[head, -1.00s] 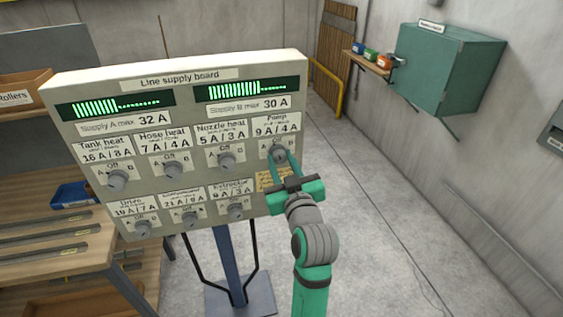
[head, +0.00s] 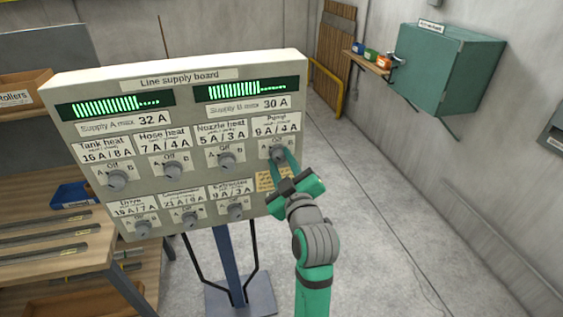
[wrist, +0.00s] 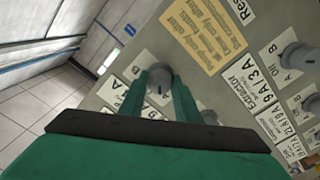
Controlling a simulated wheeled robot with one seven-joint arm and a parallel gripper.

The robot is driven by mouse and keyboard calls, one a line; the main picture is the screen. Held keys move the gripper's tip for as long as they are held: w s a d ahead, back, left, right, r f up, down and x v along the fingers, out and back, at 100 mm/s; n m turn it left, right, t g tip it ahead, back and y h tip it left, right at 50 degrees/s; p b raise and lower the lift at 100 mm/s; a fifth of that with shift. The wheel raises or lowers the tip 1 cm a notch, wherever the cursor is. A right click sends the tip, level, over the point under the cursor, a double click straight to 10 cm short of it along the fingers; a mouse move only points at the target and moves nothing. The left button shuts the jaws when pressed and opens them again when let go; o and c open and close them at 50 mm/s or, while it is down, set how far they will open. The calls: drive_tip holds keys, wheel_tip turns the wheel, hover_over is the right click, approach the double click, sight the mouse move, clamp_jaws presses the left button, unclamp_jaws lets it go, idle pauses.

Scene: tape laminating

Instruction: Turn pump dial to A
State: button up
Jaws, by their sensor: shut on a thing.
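The pump dial (head: 278,154) is a grey round knob under the "Pump 9 A / 4 A" label at the right of the line supply board (head: 190,76). Marks A, Off and B surround it. My gripper (head: 279,158) is shut on this dial, one green finger on each side, with its palm tilted. The wrist view shows the dial (wrist: 159,84) between the fingertips, with a dark pointer mark on its face. The fingers partly cover the marks, so I cannot tell exactly which one the pointer faces.
The extractor dial (head: 235,210) and other dials sit close by on the board. A yellow note (head: 266,180) lies just below the pump dial. The supply A bar display (head: 116,104) is lit longer than half. Open floor lies to the right.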

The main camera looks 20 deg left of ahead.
drive_tip(key=o, duration=1)
drive_tip(key=shift+o, duration=0.2)
drive_tip(key=v, duration=1)
drive_tip(key=shift+s+d, duration=0.15)
drive_tip(key=shift+s, duration=0.15)
drive_tip(key=shift+d, duration=0.1)
drive_tip(key=shift+f, duration=0.1)
